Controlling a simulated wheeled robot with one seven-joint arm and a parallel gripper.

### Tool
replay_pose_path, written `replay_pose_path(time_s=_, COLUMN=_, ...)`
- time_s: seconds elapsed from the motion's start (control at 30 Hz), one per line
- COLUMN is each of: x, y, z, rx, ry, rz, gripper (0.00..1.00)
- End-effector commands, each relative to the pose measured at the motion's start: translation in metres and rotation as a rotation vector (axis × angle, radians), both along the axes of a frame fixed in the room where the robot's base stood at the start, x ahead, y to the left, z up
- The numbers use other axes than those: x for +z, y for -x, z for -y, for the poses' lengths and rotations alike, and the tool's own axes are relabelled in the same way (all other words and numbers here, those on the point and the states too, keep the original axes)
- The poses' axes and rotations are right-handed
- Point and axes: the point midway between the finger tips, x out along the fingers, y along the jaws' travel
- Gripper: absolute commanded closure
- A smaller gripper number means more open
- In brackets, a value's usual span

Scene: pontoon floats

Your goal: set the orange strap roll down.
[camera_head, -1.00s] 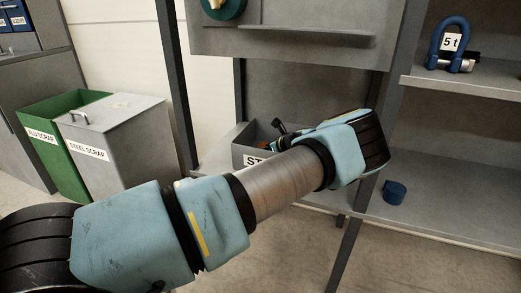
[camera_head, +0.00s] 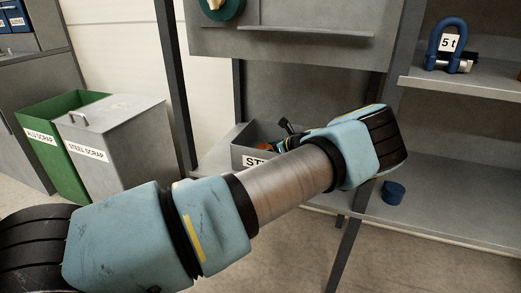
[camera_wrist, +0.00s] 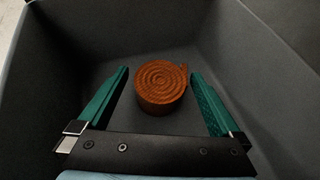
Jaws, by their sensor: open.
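The orange strap roll (camera_wrist: 161,86), a spiral-wound coil, rests flat on the floor of a grey bin (camera_wrist: 258,85) in the wrist view. My gripper (camera_wrist: 159,73) is open, with one green finger on each side of the roll and a visible gap to both. In the head view the grey bin (camera_head: 239,156) stands on a shelf, its label partly hidden by my arm. A small orange patch shows inside it, too small to identify. My gripper is mostly hidden behind my arm there.
A blue cylinder (camera_head: 393,192) stands on the lower shelf right of my arm. A blue shackle (camera_head: 446,45) marked 5 t sits on the shelf above. A rack post (camera_head: 398,60) rises close to my wrist. Green (camera_head: 48,165) and grey (camera_head: 120,150) scrap bins stand at left.

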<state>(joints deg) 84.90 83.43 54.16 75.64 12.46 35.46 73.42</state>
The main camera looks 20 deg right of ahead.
Motion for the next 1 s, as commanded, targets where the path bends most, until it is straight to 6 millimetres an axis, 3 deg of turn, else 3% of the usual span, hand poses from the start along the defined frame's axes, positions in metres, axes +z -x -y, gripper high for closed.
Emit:
replay_pose_path(time_s=0.2, x=0.023, y=0.038, z=0.019, rx=-0.002, ry=0.003, rz=-0.001, gripper=0.00)
replay_pose_path(time_s=0.4, x=0.036, y=0.059, z=0.028, rx=-0.001, ry=0.000, rz=0.000, gripper=0.00)
replay_pose_path(time_s=1.0, x=0.040, y=0.066, z=0.030, rx=0.000, ry=0.000, rz=0.000, gripper=0.00)
